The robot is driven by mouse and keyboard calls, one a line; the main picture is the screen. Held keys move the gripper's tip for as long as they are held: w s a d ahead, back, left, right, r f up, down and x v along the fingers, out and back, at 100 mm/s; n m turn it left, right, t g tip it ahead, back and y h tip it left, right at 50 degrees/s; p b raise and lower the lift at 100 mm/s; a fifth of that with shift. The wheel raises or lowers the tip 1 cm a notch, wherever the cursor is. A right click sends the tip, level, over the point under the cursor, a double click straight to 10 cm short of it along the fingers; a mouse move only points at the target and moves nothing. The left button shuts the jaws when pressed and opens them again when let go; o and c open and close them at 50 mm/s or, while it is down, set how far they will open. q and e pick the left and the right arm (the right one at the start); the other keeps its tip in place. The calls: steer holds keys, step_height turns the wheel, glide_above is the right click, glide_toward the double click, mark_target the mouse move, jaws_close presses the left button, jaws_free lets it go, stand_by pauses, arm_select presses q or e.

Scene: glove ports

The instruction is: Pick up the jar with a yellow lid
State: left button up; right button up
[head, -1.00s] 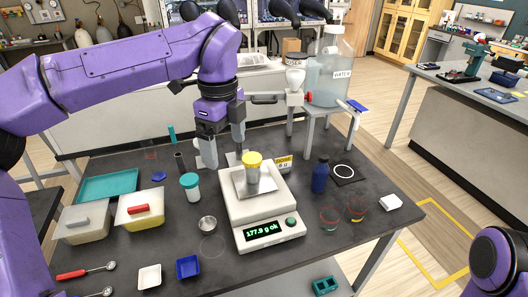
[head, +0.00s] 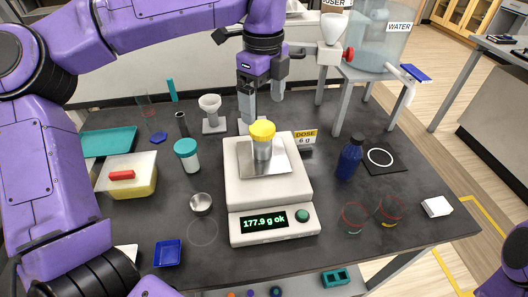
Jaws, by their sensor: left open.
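The jar with a yellow lid (head: 262,132) stands upright on the steel pan (head: 283,160) of a white scale (head: 270,194), whose display reads "177.9 g ok". My left gripper (head: 262,106) is open and empty, its fingers pointing down just behind and above the jar. The fingers look apart from the jar, though the exact gap is hard to tell. My right gripper is out of view; only a purple part of my right arm shows at the lower right corner.
A teal-lidded jar (head: 187,155) and a metal bowl (head: 201,204) stand left of the scale. A white funnel stand (head: 211,113) is behind. A water tank (head: 378,40) stands behind.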

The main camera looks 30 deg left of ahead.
mark_target(263, 140)
arm_select(q)
step_height(263, 140, down, 2)
steer(key=shift+w+f+b, duration=0.1)
steer(key=shift+w+b, duration=0.05)
steer(key=shift+b, duration=0.3)
steer(key=f, duration=0.3)
steer(key=f+p, duration=0.1)
steer(key=f, duration=0.2)
steer(key=f+p, duration=0.1)
steer(key=f, duration=0.3)
steer(key=shift+a, duration=0.35)
steer(key=c, duration=1.3)
steer(key=shift+w+r, duration=0.1)
steer(key=shift+r, duration=0.1)
steer(key=shift+c, duration=0.2)
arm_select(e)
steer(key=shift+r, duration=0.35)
